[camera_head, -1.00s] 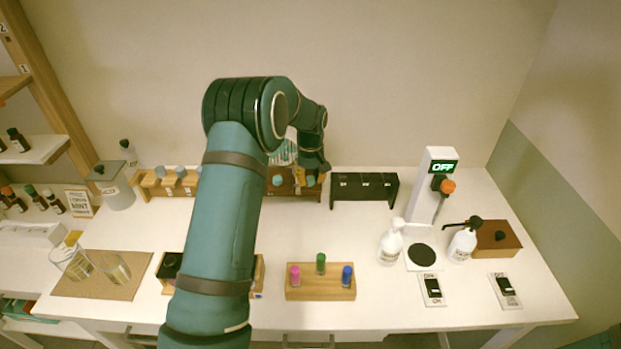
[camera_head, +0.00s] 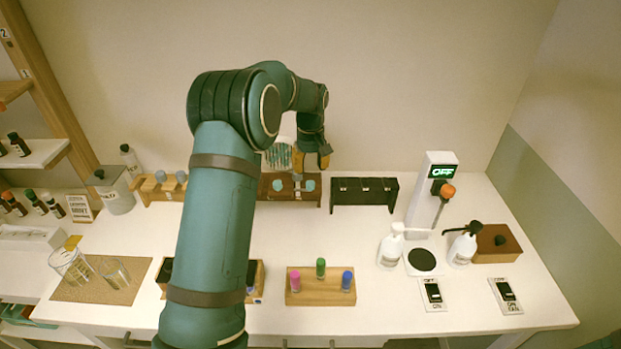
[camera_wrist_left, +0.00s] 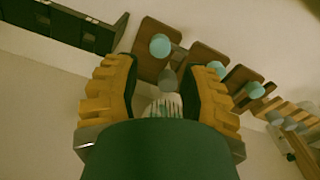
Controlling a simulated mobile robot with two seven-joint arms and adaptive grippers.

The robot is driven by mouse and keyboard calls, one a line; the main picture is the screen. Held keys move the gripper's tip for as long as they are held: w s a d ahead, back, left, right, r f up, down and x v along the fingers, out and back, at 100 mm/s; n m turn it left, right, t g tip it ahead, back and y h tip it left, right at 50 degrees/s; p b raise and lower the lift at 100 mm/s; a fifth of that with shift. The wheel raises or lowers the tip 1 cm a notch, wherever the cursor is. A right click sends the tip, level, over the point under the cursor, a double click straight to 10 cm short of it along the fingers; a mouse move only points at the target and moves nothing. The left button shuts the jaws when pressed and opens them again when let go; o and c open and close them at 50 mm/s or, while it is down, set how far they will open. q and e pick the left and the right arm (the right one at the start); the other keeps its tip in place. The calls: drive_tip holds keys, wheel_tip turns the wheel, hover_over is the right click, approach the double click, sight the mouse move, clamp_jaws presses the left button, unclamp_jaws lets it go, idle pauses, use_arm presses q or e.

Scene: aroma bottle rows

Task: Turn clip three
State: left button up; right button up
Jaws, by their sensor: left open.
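A dark brown rack (camera_head: 290,198) stands at the back of the table, with round teal pieces (camera_head: 308,185) on its front. I cannot tell which of these is clip three. In the left wrist view, teal round pieces (camera_wrist_left: 160,46) sit on brown blocks. My left gripper (camera_head: 323,162) is above the right end of this rack. In the left wrist view its yellow-and-black fingers (camera_wrist_left: 166,85) are spread, with a small grey rounded piece (camera_wrist_left: 168,78) seen between them. Nothing appears held. My forearm hides part of the rack's left side. My right gripper is out of view.
A black rack (camera_head: 364,190) stands to the right, a light wooden rack (camera_head: 150,190) to the left. A wooden block (camera_head: 320,292) with coloured caps is in front. A device with an OFF display (camera_head: 430,190) and pump bottles (camera_head: 391,247) stand right. The table's centre is clear.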

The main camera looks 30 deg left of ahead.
sight(311, 183)
use_arm(q)
wheel_tip(311, 183, up, 5)
drive_tip(key=shift+r, duration=0.2)
drive_tip(key=shift+s+f, duration=0.1)
idle(0.5)
